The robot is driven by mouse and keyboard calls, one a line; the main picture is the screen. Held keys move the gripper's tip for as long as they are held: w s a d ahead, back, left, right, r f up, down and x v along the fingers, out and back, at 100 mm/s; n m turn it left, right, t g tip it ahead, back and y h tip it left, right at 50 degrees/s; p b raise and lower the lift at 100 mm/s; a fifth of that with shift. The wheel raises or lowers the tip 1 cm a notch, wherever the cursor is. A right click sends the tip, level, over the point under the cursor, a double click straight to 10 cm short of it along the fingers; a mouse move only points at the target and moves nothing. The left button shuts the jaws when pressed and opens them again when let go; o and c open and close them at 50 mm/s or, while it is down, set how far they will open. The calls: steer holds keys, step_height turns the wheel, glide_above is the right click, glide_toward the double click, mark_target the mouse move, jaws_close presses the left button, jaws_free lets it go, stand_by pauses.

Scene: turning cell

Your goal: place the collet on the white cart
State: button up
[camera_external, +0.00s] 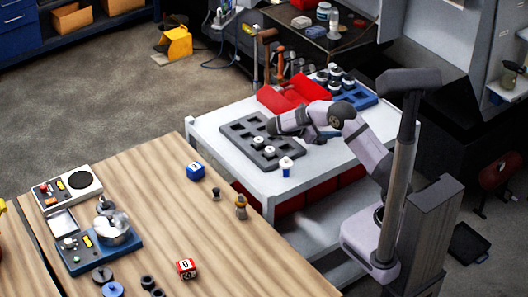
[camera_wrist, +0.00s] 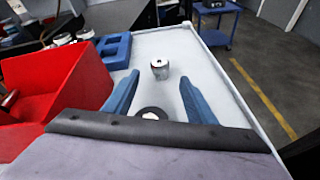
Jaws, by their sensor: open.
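My gripper (camera_wrist: 159,84) is open, its two blue fingers spread low over the white cart (camera_wrist: 222,75). In the wrist view a small pale cylinder with a dark top (camera_wrist: 160,69) stands upright on the cart just beyond the fingertips. A pale round part with a dark ring (camera_wrist: 152,113) shows between the fingers, partly hidden by my gripper's dark edge. I cannot tell which is the collet. In the external view my gripper (camera_external: 322,134) is over the white cart (camera_external: 325,158), and a white part with a blue band (camera_external: 286,166) stands near its front edge.
A grey slotted tray (camera_external: 237,130) holds round pale parts. Behind it are a red bin (camera_external: 287,93) and a blue tray (camera_external: 366,101); the bin (camera_wrist: 75,95) is close on the left in the wrist view. The cart's right strip is clear.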

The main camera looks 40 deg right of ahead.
steer(key=shift+v, duration=2.05)
steer(key=shift+s, duration=0.1)
steer(key=shift+s+d+m, duration=0.15)
steer(key=shift+s+m, duration=0.15)
steer(key=shift+s, duration=0.05)
steer(key=s+m+y+p, duration=0.1)
steer(key=s+m+y, duration=0.1)
steer(key=s, duration=0.1)
steer(key=s+m+g+y, duration=0.1)
steer(key=s+m+y, duration=0.1)
steer(key=s, duration=0.2)
steer(key=s+f+m+y+p, duration=0.1)
steer(key=s+y, duration=0.1)
steer(key=s, duration=0.2)
steer(key=shift+s+m+g+p, duration=0.25)
steer(key=shift+m+g+p, duration=0.05)
steer(key=shift+m+p, duration=0.1)
steer(key=s+a+f+m+t+y+p, duration=0.1)
steer(key=s+a+m+y+p, duration=0.1)
steer(key=s, duration=0.4)
steer(key=s+a+f+m+t+y+p, duration=0.1)
steer(key=s+a+f+m+y, duration=0.1)
steer(key=s+a+m+y, duration=0.3)
steer(key=shift+s+f+m+y+p, duration=0.35)
steer(key=shift+s+m+y, duration=0.05)
steer(key=shift+s+m, duration=0.1)
